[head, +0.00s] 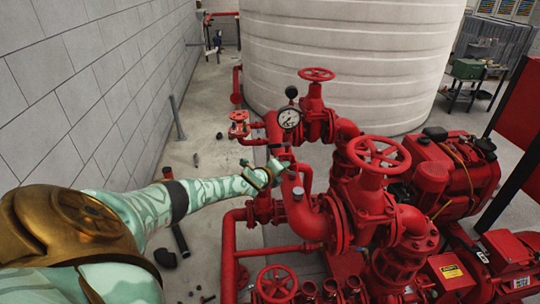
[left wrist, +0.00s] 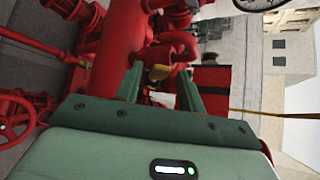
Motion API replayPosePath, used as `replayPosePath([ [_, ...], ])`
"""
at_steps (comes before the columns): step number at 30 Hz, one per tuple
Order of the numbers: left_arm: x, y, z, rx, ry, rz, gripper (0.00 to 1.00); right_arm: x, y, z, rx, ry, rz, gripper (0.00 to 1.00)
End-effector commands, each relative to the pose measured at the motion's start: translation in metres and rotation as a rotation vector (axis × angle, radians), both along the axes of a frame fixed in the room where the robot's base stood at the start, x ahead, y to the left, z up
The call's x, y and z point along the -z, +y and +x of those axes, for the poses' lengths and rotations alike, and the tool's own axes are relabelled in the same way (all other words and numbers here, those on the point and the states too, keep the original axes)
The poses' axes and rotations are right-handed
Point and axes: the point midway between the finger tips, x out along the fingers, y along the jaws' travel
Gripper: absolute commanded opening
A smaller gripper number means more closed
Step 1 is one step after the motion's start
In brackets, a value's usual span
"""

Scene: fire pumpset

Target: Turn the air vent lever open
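In the head view the left arm reaches in from the left, and the left gripper (head: 278,167) is at the red pipes below the pressure gauge. The lever cannot be made out there. My right gripper is not in view.
A pressure gauge (head: 289,117) stands just above the gripper. Red handwheels (head: 379,154) and thick pipes crowd the right side. A large white tank (head: 345,60) is behind, and a grey block wall (head: 90,85) is on the left. Loose fittings (head: 166,258) lie on the floor.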

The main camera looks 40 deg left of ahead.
Motion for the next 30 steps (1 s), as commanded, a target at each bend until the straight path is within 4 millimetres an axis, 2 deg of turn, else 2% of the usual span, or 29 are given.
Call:
replayPosePath([
  [1,-0.012,-0.002,-0.010,0.002,0.003,0.000,0.39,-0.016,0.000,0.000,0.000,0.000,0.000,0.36],
  [4,-0.022,-0.006,-0.031,0.003,0.004,0.002,0.39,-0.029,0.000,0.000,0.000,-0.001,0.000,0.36],
  [12,-0.044,-0.020,-0.089,0.002,0.003,0.003,0.39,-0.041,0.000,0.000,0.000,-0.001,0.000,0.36],
  [16,-0.053,-0.025,-0.109,0.000,0.002,0.002,0.39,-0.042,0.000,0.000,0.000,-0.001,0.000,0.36],
  [21,-0.061,-0.028,-0.123,-0.002,0.000,0.002,0.39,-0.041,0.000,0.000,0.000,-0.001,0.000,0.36],
  [30,-0.063,-0.029,-0.126,-0.002,-0.001,0.001,0.39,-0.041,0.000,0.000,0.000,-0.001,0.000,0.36],
])
